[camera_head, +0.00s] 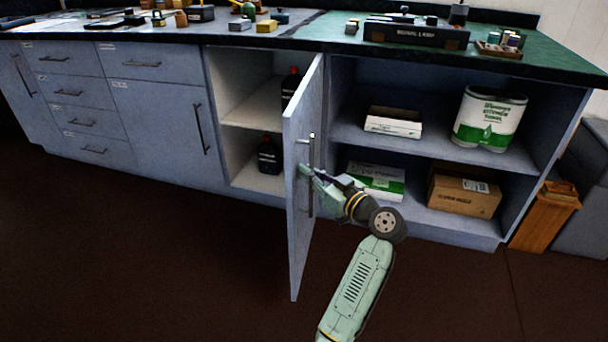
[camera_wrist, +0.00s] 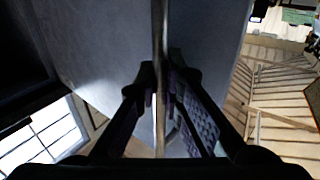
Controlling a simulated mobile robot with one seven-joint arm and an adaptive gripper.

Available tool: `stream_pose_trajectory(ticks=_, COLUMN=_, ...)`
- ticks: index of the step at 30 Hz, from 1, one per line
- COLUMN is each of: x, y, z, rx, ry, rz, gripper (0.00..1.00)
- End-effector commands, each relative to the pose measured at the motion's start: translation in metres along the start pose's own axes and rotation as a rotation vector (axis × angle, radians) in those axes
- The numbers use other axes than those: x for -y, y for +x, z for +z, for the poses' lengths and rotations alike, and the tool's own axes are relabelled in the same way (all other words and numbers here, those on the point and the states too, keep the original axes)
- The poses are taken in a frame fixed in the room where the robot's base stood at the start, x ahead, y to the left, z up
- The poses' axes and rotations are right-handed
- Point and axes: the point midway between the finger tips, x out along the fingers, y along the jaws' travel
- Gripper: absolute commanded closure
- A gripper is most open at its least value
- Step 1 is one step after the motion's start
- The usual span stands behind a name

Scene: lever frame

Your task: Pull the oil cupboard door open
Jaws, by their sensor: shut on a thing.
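The oil cupboard door (camera_head: 300,235) is a grey-blue panel that stands swung out from the cabinet, seen nearly edge-on in the head view. Dark oil bottles show in the cupboard behind it, one on the lower shelf (camera_head: 268,156) and one partly hidden on the upper shelf (camera_head: 290,84). A vertical metal bar handle (camera_head: 311,160) is on the door. My gripper (camera_head: 306,172) is at the handle's middle. In the wrist view the fingers (camera_wrist: 162,100) close on both sides of the handle bar (camera_wrist: 159,50), with the door panel (camera_wrist: 100,45) behind.
Right of the door are open shelves with a white and green tin (camera_head: 488,118), white-green boxes (camera_head: 376,180) and a cardboard box (camera_head: 464,192). A wooden bin (camera_head: 543,215) stands at the right. The floor (camera_head: 180,270) in front is clear.

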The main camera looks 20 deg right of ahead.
Motion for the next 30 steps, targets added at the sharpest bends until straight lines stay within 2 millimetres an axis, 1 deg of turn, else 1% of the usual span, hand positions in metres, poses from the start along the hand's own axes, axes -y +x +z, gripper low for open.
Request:
stream_pose_trajectory(ticks=1, x=-0.0030, y=-0.0006, z=0.0002, rx=-0.001, ry=0.000, rz=0.006, gripper=1.00)
stream_pose_trajectory(ticks=11, x=-0.0011, y=-0.0001, z=-0.0005, rx=-0.002, ry=-0.001, rz=0.000, gripper=1.00)
stream_pose_trajectory(ticks=12, x=-0.0008, y=0.0000, z=-0.0006, rx=-0.002, ry=-0.001, rz=-0.001, gripper=0.90)
stream_pose_trajectory(ticks=21, x=0.0007, y=0.0001, z=-0.0007, rx=-0.002, ry=-0.001, rz=-0.005, gripper=0.70)
stream_pose_trajectory(ticks=30, x=0.0011, y=-0.0009, z=-0.0007, rx=-0.001, ry=-0.001, rz=-0.006, gripper=0.70)
